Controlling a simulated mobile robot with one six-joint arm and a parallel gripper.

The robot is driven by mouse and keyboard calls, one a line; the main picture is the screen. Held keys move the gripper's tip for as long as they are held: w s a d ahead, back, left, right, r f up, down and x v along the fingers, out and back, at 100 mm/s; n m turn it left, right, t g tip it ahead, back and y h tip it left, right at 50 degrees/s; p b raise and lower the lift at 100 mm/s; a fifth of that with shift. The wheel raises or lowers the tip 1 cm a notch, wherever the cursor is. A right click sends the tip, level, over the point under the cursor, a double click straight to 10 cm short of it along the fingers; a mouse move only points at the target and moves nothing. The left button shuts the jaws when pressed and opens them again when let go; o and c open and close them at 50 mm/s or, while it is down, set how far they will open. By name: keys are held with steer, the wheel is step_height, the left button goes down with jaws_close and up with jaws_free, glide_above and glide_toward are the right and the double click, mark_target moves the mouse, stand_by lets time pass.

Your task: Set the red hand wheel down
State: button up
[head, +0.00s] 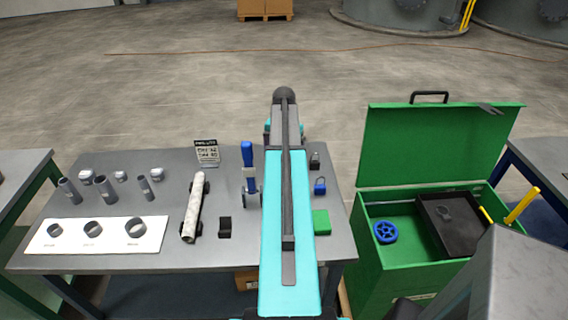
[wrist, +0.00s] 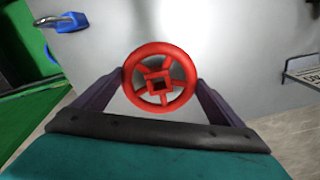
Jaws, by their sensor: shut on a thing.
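The red hand wheel (wrist: 159,76) shows in the wrist view, its round face with spokes and square hub turned toward the camera. My gripper (wrist: 160,80) is shut on it, with one dark finger at each side of the rim. Grey tabletop lies behind the wheel; I cannot tell whether the wheel touches it. In the head view my turquoise arm reaches over the grey table (head: 110,262), and neither the wheel nor the gripper can be made out there.
A blue padlock (head: 320,186) and a green block (head: 321,222) lie right of my arm. A blue clamp (head: 247,155), a pale roller (head: 193,208) and a printed card (head: 207,152) stand left. The open green chest (head: 440,278) at right holds a blue hand wheel (head: 385,232).

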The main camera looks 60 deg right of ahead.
steer(key=shift+f, duration=0.1)
steer(key=shift+f+p, duration=0.85)
steer(key=shift+f, duration=0.8)
steer(key=shift+f, duration=0.15)
steer(key=o, duration=1)
steer(key=shift+r, duration=0.25)
steer(key=shift+r+b, duration=1.9)
steer(key=shift+r, duration=4.05)
steer(key=shift+f, duration=0.1)
